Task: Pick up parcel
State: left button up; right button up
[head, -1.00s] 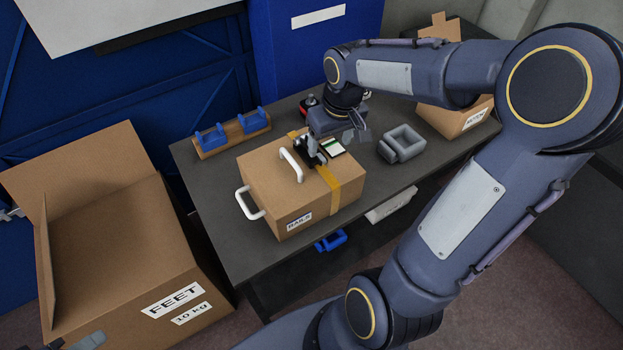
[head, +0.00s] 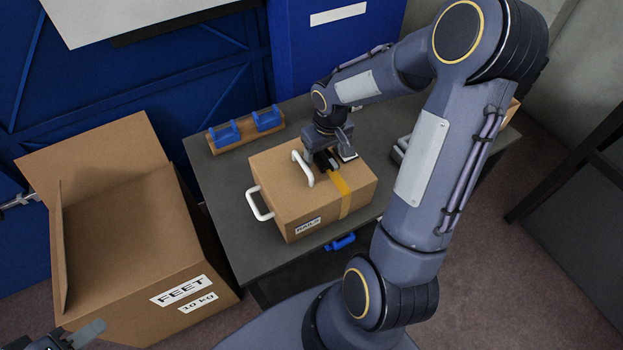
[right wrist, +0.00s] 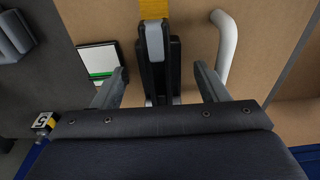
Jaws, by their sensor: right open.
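The parcel is a closed brown carton (head: 278,203) with yellow tape, white handles and a small front label, standing on the dark table (head: 228,190). It also fills much of the right wrist view (right wrist: 278,50). My right gripper (head: 328,165) is over the parcel's top, pointing down. In the right wrist view its two fingers (right wrist: 160,88) are spread either side of a dark upright piece (right wrist: 154,55) on the tape line. I cannot tell whether they touch it. A white handle (right wrist: 228,45) is just right of them. My left gripper (head: 75,338) is partly visible at the bottom left; its opening is unclear.
A large open carton marked FEET (head: 130,265) stands left of the table. A wooden rack with blue pieces (head: 245,132) is at the table's back left. A grey block (head: 400,150) is partly hidden behind my right arm. A blue handle (head: 341,242) shows below the parcel.

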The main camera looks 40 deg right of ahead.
grip_shut()
dwell(0.3)
jog(key=shift+w+r, duration=0.1)
jog(key=shift+r, duration=0.15)
